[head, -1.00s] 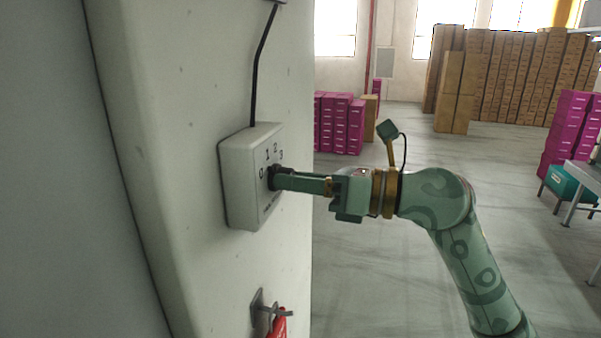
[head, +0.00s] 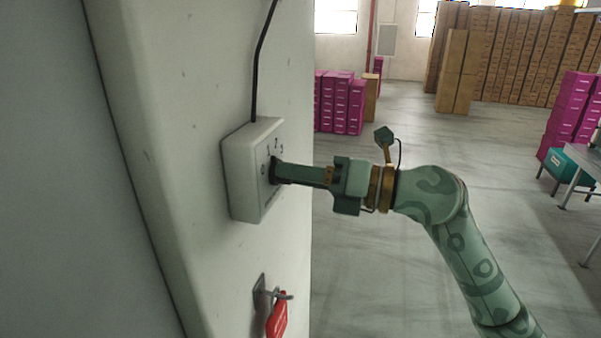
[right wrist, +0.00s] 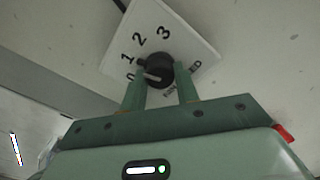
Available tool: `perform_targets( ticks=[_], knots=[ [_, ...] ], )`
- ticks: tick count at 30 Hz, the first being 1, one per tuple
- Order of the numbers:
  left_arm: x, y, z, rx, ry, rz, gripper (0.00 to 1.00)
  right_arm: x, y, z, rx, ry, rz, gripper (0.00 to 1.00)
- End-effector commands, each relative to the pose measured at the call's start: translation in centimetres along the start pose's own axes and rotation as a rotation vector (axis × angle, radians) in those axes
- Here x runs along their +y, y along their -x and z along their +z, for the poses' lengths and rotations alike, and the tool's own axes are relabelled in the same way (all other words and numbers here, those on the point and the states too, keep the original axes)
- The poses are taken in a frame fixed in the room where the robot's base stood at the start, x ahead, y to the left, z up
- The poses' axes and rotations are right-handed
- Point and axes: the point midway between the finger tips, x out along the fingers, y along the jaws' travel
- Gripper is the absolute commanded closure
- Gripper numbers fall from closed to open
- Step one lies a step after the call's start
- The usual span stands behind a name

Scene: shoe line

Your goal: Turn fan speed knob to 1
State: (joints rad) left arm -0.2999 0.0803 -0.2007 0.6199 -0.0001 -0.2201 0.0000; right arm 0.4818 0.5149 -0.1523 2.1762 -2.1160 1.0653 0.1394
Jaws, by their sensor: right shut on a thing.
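The fan control box (head: 240,170) is a pale box on the side of a white column. Its face carries the numerals 0, 1, 2 and 3. It also shows in the right wrist view (right wrist: 195,65). The black speed knob (right wrist: 156,66) sits on that face, and its pale pointer mark is turned toward the 0. My right gripper (head: 277,171) is shut on the knob, with one finger on each side of it in the right wrist view (right wrist: 160,80). The fingers hide much of the knob in the head view. My left gripper is not in view.
A black cable (head: 262,60) runs up from the box. Below it, a red object (head: 277,315) hangs from a metal bracket (head: 263,294) on the column. The floor behind my right arm is open. Pink boxes (head: 341,102) and brown boxes (head: 515,55) are stacked farther back.

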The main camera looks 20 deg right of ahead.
Motion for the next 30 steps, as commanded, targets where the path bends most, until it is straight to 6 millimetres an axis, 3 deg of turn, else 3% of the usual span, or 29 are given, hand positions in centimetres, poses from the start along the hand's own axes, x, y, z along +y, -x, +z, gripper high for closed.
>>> perform_targets(
  ticks=[5,6,8,22,26,30],
  knots=[
    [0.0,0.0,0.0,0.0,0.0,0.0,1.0,0.0,0.0,0.1,-0.003,0.002,0.0,0.92],
    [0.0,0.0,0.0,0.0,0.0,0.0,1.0,0.0,0.0,0.1,-0.003,0.002,0.0,0.61],
    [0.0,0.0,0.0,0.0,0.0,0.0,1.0,0.0,0.0,0.1,-0.002,0.002,0.0,0.48],
    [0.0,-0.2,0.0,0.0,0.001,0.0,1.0,-0.1,0.3,0.0,-0.001,0.003,-0.001,0.48],
    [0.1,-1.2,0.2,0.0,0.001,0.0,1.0,-0.3,2.0,-0.2,-0.001,0.004,-0.004,0.48],
    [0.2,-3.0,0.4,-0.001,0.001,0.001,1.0,-0.5,5.5,-0.5,0.0,0.006,-0.006,0.48]
  ],
)
